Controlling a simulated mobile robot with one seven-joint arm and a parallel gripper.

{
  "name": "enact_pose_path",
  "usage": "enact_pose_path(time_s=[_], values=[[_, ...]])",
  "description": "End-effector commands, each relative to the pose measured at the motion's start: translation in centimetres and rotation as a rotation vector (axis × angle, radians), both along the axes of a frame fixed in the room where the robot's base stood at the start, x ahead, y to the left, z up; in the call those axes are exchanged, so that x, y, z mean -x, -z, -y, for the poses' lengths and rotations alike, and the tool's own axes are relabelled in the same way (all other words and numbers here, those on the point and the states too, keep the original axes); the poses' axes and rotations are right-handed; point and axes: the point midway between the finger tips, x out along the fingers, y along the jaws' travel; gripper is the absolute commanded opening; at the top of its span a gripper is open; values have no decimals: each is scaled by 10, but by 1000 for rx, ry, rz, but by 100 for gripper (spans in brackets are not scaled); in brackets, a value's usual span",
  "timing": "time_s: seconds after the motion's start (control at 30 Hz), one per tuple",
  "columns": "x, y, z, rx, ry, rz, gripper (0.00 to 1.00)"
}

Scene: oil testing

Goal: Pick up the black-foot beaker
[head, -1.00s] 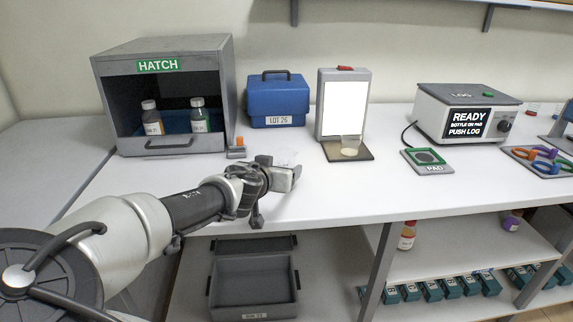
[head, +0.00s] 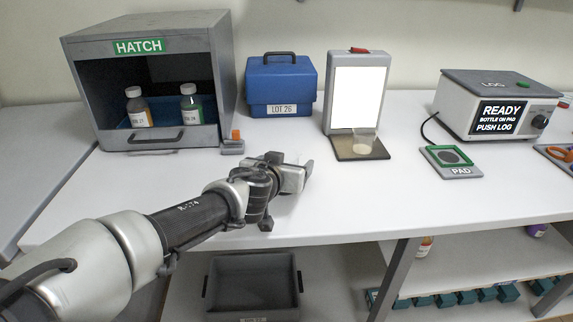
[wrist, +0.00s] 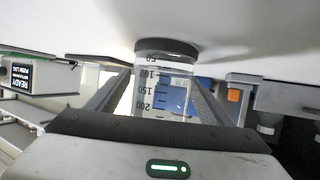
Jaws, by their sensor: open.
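The black-foot beaker (wrist: 164,95) is clear glass with dark volume marks and a black foot (wrist: 166,47). In the wrist view, which is upside down, its foot rests on the white tabletop. My gripper (wrist: 163,84) is open, with one finger on each side of the beaker. I cannot tell whether either finger touches the glass. In the head view my gripper (head: 298,174) is low over the table, and the beaker is mostly hidden behind it. A second glass beaker (head: 363,140) stands before the lit white panel.
The hatch box (head: 150,75) holds two bottles at left, with a small orange-topped block (head: 234,143) beside it. A blue LOT 26 case (head: 281,85) stands behind my gripper. The logger (head: 500,103) and pad (head: 452,160) are at right. The table's front edge is clear.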

Motion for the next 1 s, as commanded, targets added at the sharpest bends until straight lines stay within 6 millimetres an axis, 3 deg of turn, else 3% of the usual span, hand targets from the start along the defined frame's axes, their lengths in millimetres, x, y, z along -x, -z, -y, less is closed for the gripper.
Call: enact_pose_path(time_s=[0.37, 0.67, 1.0], values=[[4, 2, 0, 1, -1, 0, 74], [4, 2, 0, 1, -1, 0, 26], [4, -1, 0, 0, -1, 0, 26]])
